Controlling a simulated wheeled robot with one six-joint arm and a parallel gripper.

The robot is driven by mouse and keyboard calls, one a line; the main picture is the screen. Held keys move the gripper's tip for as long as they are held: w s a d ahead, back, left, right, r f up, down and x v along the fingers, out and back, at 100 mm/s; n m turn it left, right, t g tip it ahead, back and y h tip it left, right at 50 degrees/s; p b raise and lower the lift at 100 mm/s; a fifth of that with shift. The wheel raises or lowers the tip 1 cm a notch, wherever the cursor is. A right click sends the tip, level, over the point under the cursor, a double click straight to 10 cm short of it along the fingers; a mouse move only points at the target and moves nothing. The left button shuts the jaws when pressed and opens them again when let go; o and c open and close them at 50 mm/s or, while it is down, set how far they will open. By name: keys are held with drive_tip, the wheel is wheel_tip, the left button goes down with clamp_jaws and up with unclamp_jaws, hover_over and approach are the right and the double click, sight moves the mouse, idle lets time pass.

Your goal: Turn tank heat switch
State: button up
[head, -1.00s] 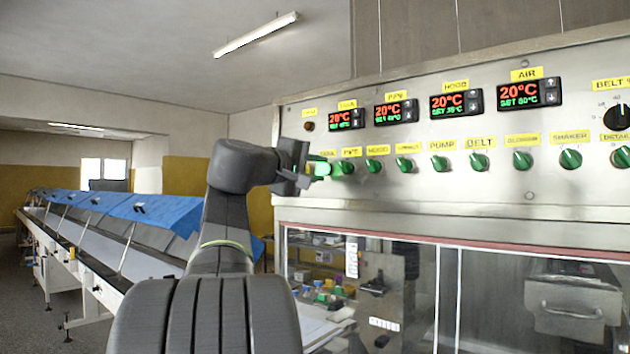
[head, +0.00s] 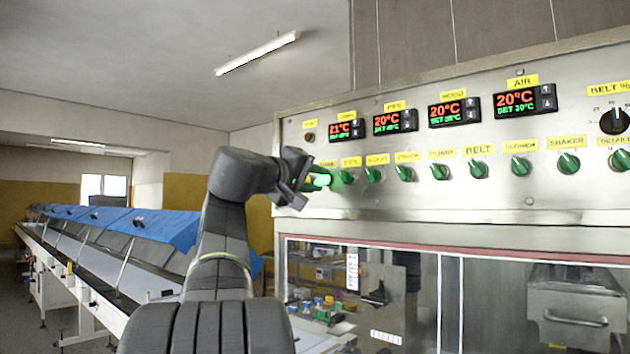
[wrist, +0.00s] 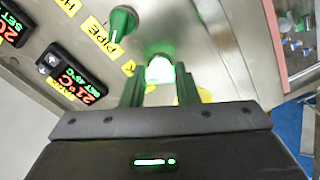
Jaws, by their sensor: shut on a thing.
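The tank heat switch is the leftmost green knob (wrist: 160,70) in the row below the displays. It glows bright white-green, and its glow also shows in the head view (head: 322,180). My gripper (wrist: 160,88) is shut on this knob, with one finger on each side. In the head view my gripper (head: 312,181) reaches the panel's left end and partly hides the knob. The tank display (head: 345,130) above it reads 21°C. The tank label is partly hidden in the wrist view.
The pipe knob (wrist: 122,22) sits close beside my gripper. Several more green knobs continue to the right on the steel panel (head: 420,208). A glazed cabinet lies below. A long conveyor with blue covers (head: 160,212) stands at the left.

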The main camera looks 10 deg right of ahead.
drive_tip(key=o, duration=1)
drive_tip(key=b+v, duration=0.1)
drive_tip(key=v, duration=1.3)
drive_tip(key=shift+b, duration=0.35)
drive_tip(key=shift+d, duration=0.15)
drive_tip(key=p+x, duration=0.1)
drive_tip(key=x, duration=1.2)
drive_tip(key=shift+w+d+p, duration=0.3)
drive_tip(key=shift+p, duration=0.05)
